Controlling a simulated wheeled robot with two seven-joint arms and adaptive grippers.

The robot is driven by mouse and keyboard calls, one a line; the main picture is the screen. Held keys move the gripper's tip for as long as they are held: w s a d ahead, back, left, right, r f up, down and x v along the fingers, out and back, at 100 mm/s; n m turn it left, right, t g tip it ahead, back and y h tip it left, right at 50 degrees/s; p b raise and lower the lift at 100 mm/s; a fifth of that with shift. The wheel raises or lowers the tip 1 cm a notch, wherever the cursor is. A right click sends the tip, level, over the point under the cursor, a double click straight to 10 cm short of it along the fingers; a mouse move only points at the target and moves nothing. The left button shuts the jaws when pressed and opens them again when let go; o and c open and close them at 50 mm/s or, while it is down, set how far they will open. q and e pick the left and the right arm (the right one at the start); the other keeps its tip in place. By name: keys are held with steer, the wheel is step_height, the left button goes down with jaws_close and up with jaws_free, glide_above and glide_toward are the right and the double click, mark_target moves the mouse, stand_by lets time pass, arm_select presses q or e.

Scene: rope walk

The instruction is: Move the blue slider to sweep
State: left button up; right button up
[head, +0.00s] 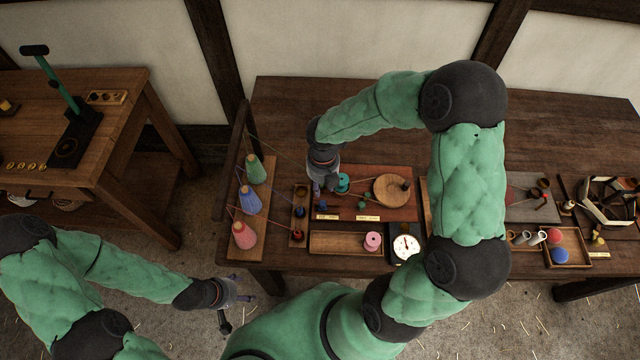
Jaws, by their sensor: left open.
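I cannot make out a blue slider or a marking that reads sweep. A narrow upright wooden strip (300,223) on the main table carries a dark round knob (299,211) and a red knob (298,236). Beside it a reddish board (380,209) holds two small yellow label plates, too small to read. My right gripper (325,189) points down over this board's left end, just right of the strip, and hides what lies beneath it. Its opening is unclear. My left gripper (245,289) is open and empty over the floor, in front of the table's left end.
Green (255,169), blue (249,200) and pink (243,235) cones with threads stand at the left. A teal spool (342,182), wooden disc (392,190), pink spool (373,241) and white dial (405,247) are close to the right gripper. My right arm spans the table's middle.

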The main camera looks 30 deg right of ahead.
mark_target(323, 203)
steer(key=shift+f+b, duration=0.85)
step_height(323, 203, down, 8)
steer(key=b, duration=0.6)
steer(key=shift+r+b, duration=0.15)
steer(key=shift+b, duration=0.25)
steer(key=shift+f+b, duration=0.45)
steer(key=shift+f, duration=0.4)
steer(key=shift+s+d, duration=0.1)
steer(key=shift+d, duration=0.05)
steer(key=shift+s+d+r+p, duration=0.1)
steer(key=shift+s+d+p, duration=0.4)
steer(key=shift+d+p, duration=0.35)
steer(key=shift+s+d+p, duration=0.55)
steer(key=shift+d+p, duration=0.3)
steer(key=shift+w+a, duration=0.15)
steer(key=shift+a, duration=0.1)
